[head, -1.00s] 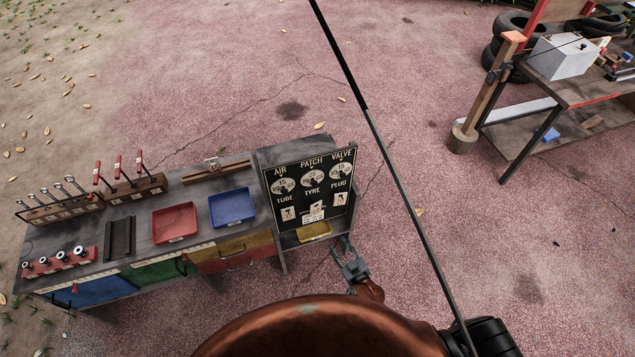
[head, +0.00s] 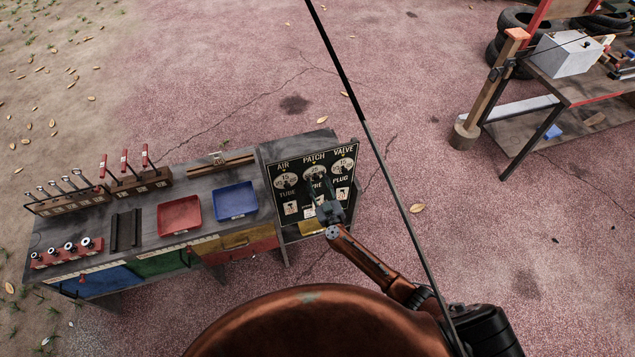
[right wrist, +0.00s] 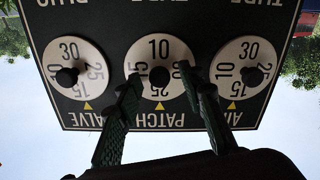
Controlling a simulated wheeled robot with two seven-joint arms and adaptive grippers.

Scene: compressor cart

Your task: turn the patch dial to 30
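The patch dial (head: 315,171) is the middle of three white dials on the black panel (head: 271,158). In the right wrist view the patch dial (right wrist: 160,50) has a black knob (right wrist: 159,76). Its number 25 appears to be at the yellow mark (right wrist: 160,106), with 10 opposite; 30 is partly hidden by a finger. My right gripper (head: 318,189) is in front of the panel below the dial. In the right wrist view its fingers (right wrist: 158,88) are apart on either side of the knob, with gaps, not visibly touching it. My left gripper is not in view.
The valve dial (right wrist: 69,68) and air dial (right wrist: 240,68) flank the patch dial closely. The bench carries a blue tray (head: 234,201), a red tray (head: 180,216) and several tools. Open ground lies right of the panel, before another table (head: 540,135).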

